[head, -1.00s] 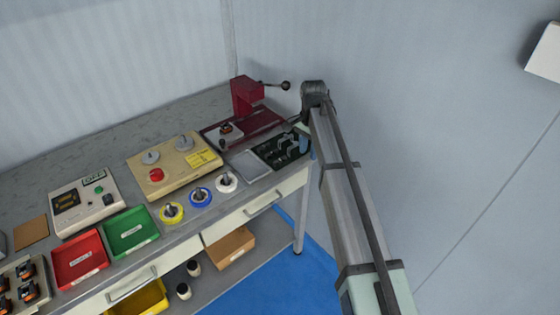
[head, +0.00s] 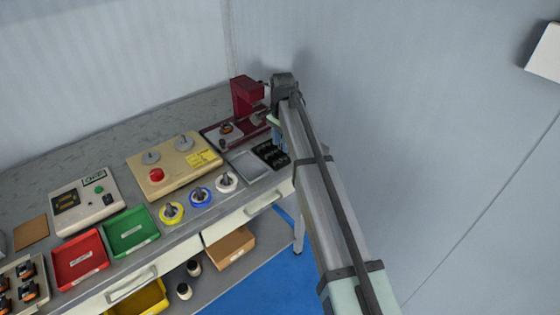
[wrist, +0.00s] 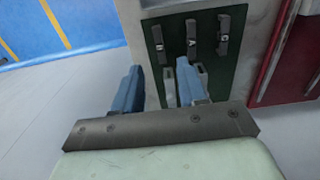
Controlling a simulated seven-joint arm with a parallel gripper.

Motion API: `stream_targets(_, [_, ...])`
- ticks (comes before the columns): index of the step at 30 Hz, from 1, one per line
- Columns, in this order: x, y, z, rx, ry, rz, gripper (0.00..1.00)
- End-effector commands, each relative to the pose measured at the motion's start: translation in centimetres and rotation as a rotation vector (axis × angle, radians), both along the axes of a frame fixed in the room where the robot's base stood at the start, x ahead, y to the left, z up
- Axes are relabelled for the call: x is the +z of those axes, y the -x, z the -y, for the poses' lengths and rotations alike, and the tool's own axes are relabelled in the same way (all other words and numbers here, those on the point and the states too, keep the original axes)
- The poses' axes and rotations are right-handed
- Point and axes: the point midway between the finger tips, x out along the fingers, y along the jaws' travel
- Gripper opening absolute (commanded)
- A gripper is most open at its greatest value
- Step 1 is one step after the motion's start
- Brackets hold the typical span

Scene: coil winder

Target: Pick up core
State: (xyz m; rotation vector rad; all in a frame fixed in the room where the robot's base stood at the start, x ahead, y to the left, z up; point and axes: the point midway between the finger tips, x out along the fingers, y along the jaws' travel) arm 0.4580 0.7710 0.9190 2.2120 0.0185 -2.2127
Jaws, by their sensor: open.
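The cores appear to be the dark pieces (head: 268,152) in a dark tray at the right end of the bench. In the head view my gripper (head: 279,130) is above the tray, and my arm hides the tray's right part.
A red winder (head: 246,98) stands behind the tray. A grey flat tray (head: 247,165) is to its left, with white, blue and yellow spools (head: 200,196) nearby. Green (head: 130,231) and red bins (head: 80,258) are farther left. A wall is close on the right.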

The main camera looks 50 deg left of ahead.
Motion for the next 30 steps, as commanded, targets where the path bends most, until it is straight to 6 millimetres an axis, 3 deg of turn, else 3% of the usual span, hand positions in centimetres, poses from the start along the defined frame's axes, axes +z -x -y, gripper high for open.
stream_targets(8, [-1.6,0.1,0.0,0.000,-0.001,0.000,0.41])
stream_targets(19, [-5.9,0.6,0.0,0.000,0.001,0.000,0.41])
stream_targets(27, [-6.2,0.6,-0.1,0.000,-0.001,0.001,0.41])
stream_targets(30, [-6.2,0.6,-0.1,0.000,-0.001,0.000,0.32])
